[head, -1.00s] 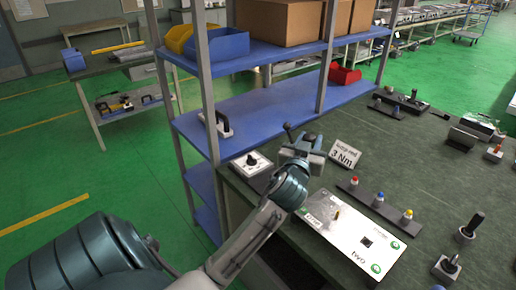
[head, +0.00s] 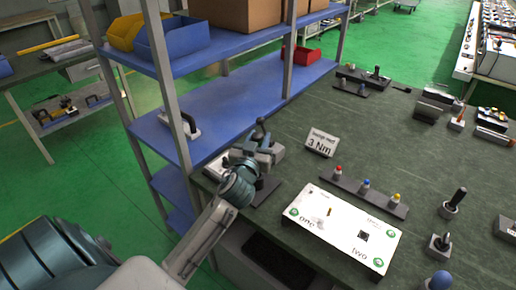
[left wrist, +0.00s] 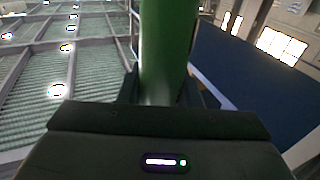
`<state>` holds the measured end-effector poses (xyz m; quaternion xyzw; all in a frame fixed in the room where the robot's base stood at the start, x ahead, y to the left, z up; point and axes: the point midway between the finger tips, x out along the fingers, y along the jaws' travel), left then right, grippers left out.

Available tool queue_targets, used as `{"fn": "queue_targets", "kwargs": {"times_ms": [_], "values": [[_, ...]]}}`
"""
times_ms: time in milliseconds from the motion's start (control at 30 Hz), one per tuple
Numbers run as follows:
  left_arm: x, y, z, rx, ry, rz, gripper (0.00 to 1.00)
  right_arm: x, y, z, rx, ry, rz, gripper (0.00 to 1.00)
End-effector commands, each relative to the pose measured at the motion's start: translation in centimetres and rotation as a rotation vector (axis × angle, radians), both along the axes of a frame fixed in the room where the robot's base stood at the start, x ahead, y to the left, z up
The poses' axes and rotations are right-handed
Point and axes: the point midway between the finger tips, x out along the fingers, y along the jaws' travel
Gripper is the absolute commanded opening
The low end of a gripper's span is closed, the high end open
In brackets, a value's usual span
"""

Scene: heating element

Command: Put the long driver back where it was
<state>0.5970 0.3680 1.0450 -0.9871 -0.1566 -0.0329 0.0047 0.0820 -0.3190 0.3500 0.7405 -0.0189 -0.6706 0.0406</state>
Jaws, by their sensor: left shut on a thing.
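My left gripper (head: 264,150) is above the near left edge of the green table, left of the "3 Nm" sign. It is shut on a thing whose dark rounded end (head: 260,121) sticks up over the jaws. In the left wrist view a green, round handle-like shaft (left wrist: 165,45) stands between the fingers (left wrist: 160,95). I cannot tell for sure that it is the long driver. Its lower end is hidden by the gripper. My right gripper is not in view.
A white panel (head: 340,226) marked "one" and "two" lies on the table (head: 400,140). A strip with red, blue and yellow knobs (head: 367,184) is behind it. Upright dark handles (head: 457,199) stand at right. A blue shelf (head: 235,105) rises behind my arm.

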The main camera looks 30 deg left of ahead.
Motion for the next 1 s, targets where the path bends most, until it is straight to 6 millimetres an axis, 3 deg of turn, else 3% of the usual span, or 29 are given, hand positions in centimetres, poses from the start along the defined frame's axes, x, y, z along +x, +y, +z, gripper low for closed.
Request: {"fn": "queue_targets", "kwargs": {"times_ms": [200, 600, 633, 733, 1000], "values": [[0.0, 0.0, -2.8, 0.001, 0.001, 0.000, 0.00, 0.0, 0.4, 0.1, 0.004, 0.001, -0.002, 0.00], [0.0, 0.0, -3.4, 0.000, -0.001, -0.001, 0.00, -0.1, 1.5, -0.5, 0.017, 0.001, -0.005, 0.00], [0.0, 0.0, -3.5, 0.000, 0.001, -0.001, 0.33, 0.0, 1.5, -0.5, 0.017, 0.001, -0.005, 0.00], [0.0, 0.0, -3.4, -0.001, 0.002, -0.001, 0.53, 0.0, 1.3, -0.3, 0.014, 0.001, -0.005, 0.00], [0.0, 0.0, -3.3, -0.001, 0.002, 0.000, 0.53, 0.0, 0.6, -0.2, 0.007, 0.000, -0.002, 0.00]]}}
